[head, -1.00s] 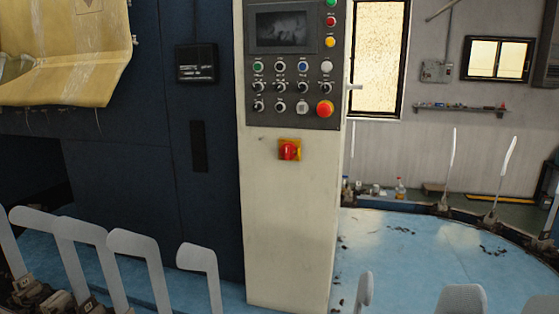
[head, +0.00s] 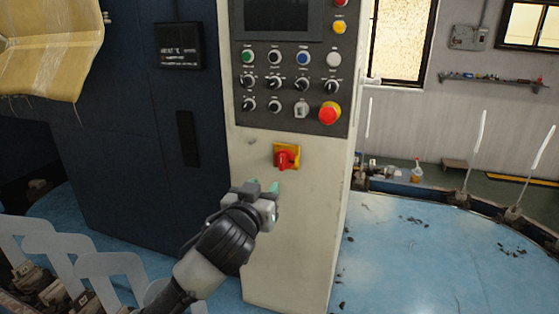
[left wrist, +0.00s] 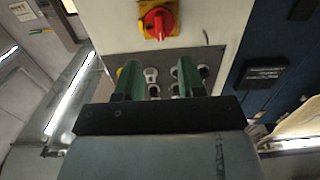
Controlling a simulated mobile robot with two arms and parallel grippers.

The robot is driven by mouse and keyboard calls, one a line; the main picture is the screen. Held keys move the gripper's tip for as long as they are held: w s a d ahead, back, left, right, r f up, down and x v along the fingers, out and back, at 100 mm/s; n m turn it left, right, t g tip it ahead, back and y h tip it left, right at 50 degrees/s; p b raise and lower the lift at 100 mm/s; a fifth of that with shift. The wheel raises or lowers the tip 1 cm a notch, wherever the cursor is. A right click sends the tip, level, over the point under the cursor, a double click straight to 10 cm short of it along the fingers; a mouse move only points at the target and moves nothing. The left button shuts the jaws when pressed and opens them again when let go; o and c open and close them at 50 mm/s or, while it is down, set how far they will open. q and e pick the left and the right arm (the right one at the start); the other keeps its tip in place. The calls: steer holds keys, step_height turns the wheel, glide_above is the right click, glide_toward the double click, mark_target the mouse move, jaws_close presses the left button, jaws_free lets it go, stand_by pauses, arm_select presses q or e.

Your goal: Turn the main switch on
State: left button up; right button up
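The main switch (head: 286,157) is a red rotary knob on a yellow square plate, on the cream front of the control cabinet below the button panel. It also shows near the top of the left wrist view (left wrist: 157,22). My left gripper (head: 263,186) is just below and slightly left of the switch in the head view, apart from it. In the left wrist view its two green fingers (left wrist: 158,76) are spread with nothing between them. No label showing the knob's position is readable. My right gripper is in neither view.
The button panel (head: 291,80) with knobs, coloured buttons and a red emergency button (head: 329,113) is above the switch. A dark blue cabinet (head: 137,130) stands left. White sock boards (head: 108,265) stand at lower left. The blue round table (head: 420,250) at right is mostly clear.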

mark_target(281, 165)
arm_select(q)
steer(key=p+x, duration=0.2)
steer(key=x, duration=0.7)
steer(key=shift+w+d+r+p, duration=0.1)
steer(key=shift+w+d+p, duration=0.05)
steer(key=shift+w+p, duration=0.2)
steer(key=shift+w+d, duration=0.2)
steer(key=shift+w, duration=0.4)
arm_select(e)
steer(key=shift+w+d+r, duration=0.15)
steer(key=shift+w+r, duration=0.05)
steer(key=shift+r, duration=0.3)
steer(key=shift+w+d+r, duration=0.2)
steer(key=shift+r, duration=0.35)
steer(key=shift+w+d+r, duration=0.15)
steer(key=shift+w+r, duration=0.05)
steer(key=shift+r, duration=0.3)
arm_select(q)
jaws_close()
